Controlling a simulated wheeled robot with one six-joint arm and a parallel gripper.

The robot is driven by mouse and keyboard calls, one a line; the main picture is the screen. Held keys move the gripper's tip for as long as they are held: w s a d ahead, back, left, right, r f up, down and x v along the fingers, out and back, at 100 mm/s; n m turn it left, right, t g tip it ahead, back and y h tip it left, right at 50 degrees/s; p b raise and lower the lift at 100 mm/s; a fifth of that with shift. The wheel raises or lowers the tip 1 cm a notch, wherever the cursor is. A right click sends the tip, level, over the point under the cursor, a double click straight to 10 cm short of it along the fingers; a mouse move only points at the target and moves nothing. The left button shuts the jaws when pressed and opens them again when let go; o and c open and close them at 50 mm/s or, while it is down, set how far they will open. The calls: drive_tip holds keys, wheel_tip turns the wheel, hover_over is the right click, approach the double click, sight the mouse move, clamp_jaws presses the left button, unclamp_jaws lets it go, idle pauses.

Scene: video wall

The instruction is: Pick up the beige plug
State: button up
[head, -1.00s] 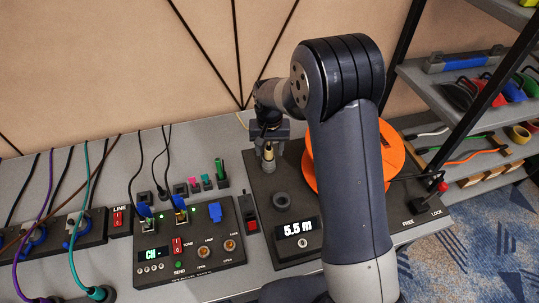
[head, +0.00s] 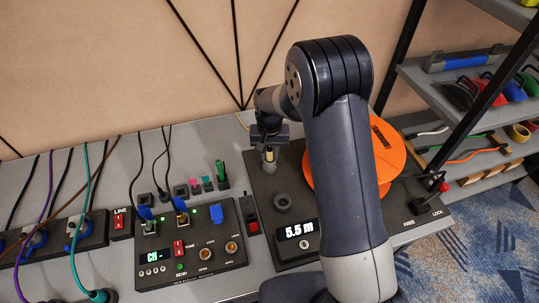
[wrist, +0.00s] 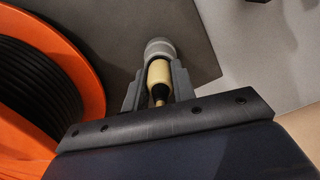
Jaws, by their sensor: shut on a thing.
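The beige plug (wrist: 159,74) is between the two fingers of my gripper (wrist: 157,85) in the wrist view. The gripper is shut on it. The plug's dark rear end and thin cord point towards the wrist. Its far end meets a round grey collar (wrist: 159,48); I cannot tell whether it is inserted there. In the head view, the plug (head: 269,155) shows as a small beige piece below my gripper (head: 269,148), upright over the back of the dark reel panel.
An orange reel (head: 388,155) of black cable stands right of my gripper, partly behind my arm. A control box (head: 190,250) with blue plugs sits to the left. Small coloured plugs (head: 207,182) stand at the back. A shelf (head: 450,85) is at the right.

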drive_tip(key=shift+c, duration=0.7)
drive_tip(key=shift+r, duration=0.1)
